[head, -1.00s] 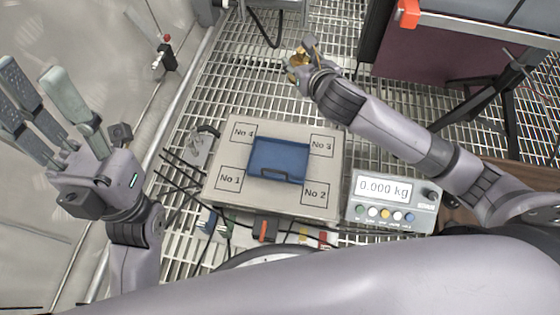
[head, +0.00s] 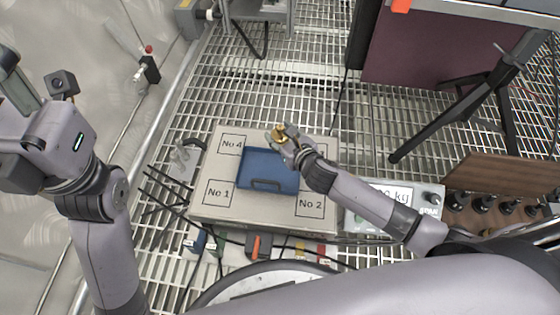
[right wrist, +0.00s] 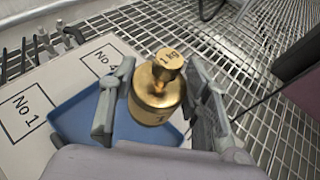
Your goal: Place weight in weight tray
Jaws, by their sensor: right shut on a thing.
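A brass weight (head: 278,132) with a knob top marked "kg" is held in my right gripper (head: 284,140). In the right wrist view the weight (right wrist: 157,90) stands roughly upright between the two fingers (right wrist: 160,97). The blue weight tray (head: 262,170) with a dark handle lies on the platform with numbered corners (head: 228,207). The gripper and weight are over the tray's far right edge; the height gap is hard to judge. My left gripper (head: 40,140) is at the left edge, with its fingertips cut off.
A scale display (head: 385,198) right of the platform is partly covered by my right arm. A wooden rack with several black weights (head: 500,203) stands further right. Cables run along the platform's left and front. A black stand (head: 465,95) is at the back right.

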